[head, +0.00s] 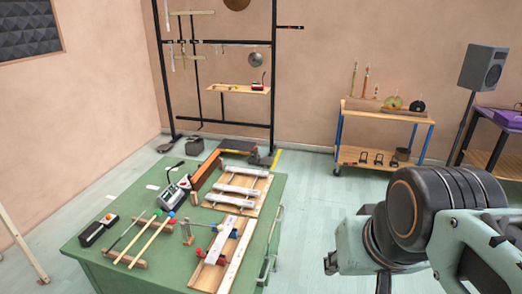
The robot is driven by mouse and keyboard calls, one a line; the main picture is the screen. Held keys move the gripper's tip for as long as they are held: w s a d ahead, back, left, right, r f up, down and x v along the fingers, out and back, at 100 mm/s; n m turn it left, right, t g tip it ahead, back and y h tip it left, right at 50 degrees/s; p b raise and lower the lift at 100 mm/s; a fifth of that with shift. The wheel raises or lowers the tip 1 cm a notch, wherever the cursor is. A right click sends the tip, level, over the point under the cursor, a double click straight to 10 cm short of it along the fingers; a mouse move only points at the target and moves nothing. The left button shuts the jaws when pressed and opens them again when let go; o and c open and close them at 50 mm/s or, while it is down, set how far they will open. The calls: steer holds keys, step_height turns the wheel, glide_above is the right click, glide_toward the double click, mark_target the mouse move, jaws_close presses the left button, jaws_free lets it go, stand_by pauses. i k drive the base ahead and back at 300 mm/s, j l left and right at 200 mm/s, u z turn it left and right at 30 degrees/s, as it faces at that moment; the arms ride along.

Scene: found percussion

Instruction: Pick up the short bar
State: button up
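Several grey metal bars lie on the green table (180,255) in the head view. Three lie roughly parallel on a wooden rack at the table's far right: a far bar (247,171), a middle bar (238,190) and a near bar (230,201). Another bar (221,240) lies slanted between red and blue supports on a board nearer me. The far bar looks shortest, but distance makes this unsure, so I cannot tell which is the short bar. My arm fills the lower right, apart from the table. My gripper's fingers are not visible.
Mallets or sticks (152,240) rest on a wooden stand, beside a dark box (96,231) and a meter-like device (172,195). A black rack (273,80) stands behind the table. A wooden cart (385,114) and speaker (483,68) stand back right. Floor between table and cart is clear.

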mark_target(254, 172)
steer(key=i+l, duration=0.15)
steer(key=l, duration=0.2)
steer(key=i+l+u, duration=0.1)
steer(key=l, duration=0.3)
steer(key=i+l+u, duration=0.1)
steer(key=i+l, duration=0.55)
